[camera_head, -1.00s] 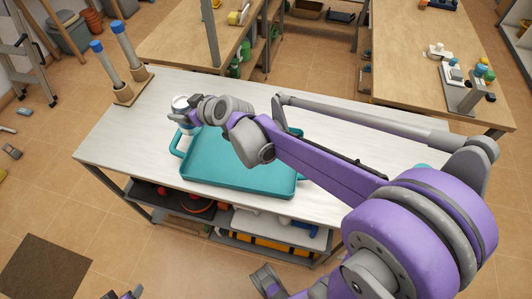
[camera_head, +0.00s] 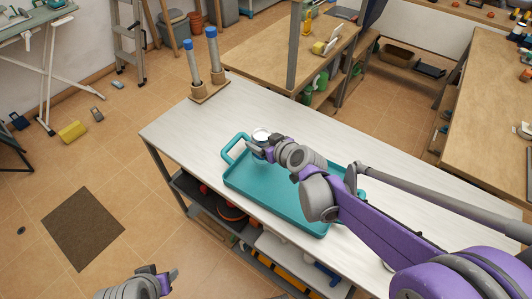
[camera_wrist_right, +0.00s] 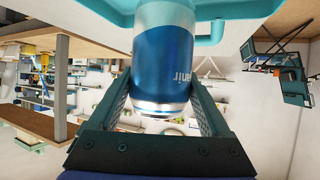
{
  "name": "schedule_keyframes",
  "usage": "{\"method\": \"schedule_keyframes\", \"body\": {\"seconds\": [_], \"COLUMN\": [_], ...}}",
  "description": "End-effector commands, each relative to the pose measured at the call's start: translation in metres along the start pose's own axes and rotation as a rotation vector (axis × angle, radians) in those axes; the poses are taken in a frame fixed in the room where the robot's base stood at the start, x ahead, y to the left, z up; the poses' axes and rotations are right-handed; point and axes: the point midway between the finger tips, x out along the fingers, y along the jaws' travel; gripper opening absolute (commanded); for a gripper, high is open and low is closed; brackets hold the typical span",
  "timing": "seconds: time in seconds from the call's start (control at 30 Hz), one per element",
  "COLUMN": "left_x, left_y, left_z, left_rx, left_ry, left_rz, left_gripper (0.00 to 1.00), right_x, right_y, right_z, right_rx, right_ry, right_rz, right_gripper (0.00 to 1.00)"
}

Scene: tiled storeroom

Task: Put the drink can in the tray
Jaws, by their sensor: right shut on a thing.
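The drink can (camera_wrist_right: 163,60), blue with a pale band and a silver rim, is between the fingers of my right gripper (camera_wrist_right: 165,100), which is shut on it. In the head view the can's pale top (camera_head: 261,135) shows at the far left corner of the teal tray (camera_head: 240,178), beside its handle (camera_head: 233,147). The can looks to be over the tray's corner; whether it touches the tray floor is hidden. My right gripper (camera_head: 264,149) and arm cover part of the tray. My left gripper (camera_head: 165,278) is at the lower left, away from the table, its jaws unclear.
The tray lies on a white table (camera_head: 190,125). A stand with two blue-capped tubes (camera_head: 210,90) is at the table's far left end. Shelves below hold several items. Wooden benches (camera_head: 262,55) stand behind. The table left of the tray is clear.

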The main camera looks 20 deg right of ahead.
Motion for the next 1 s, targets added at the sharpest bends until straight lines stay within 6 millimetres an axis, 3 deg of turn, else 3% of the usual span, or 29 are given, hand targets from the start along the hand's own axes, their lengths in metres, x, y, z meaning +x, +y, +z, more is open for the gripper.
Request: {"method": "schedule_keyframes", "body": {"seconds": [0.3,0.7,0.73,0.83,1.0], "left_x": [0.008,0.011,0.01,0.01,0.01], "left_y": [0.0,0.0,0.0,0.0,0.0], "left_z": [0.005,0.006,0.006,0.005,0.005], "left_rx": [0.0,0.0,0.0,0.0,0.0], "left_ry": [-0.003,-0.004,-0.004,-0.003,-0.003], "left_rz": [0.0,0.0,0.0,0.0,0.0], "left_gripper": [0.5,0.5,0.5,0.5,0.5], "right_x": [0.018,0.02,0.02,0.02,0.02], "right_y": [0.0,0.0,0.0,0.0,0.0], "right_z": [0.033,0.037,0.037,0.037,0.036], "right_rx": [0.0,0.001,0.0,0.0,0.0], "right_ry": [0.0,0.001,0.0,0.0,0.0], "right_rz": [0.0,0.0,0.0,0.0,0.0], "right_gripper": [0.0,0.0,0.85,1.0,1.0]}}
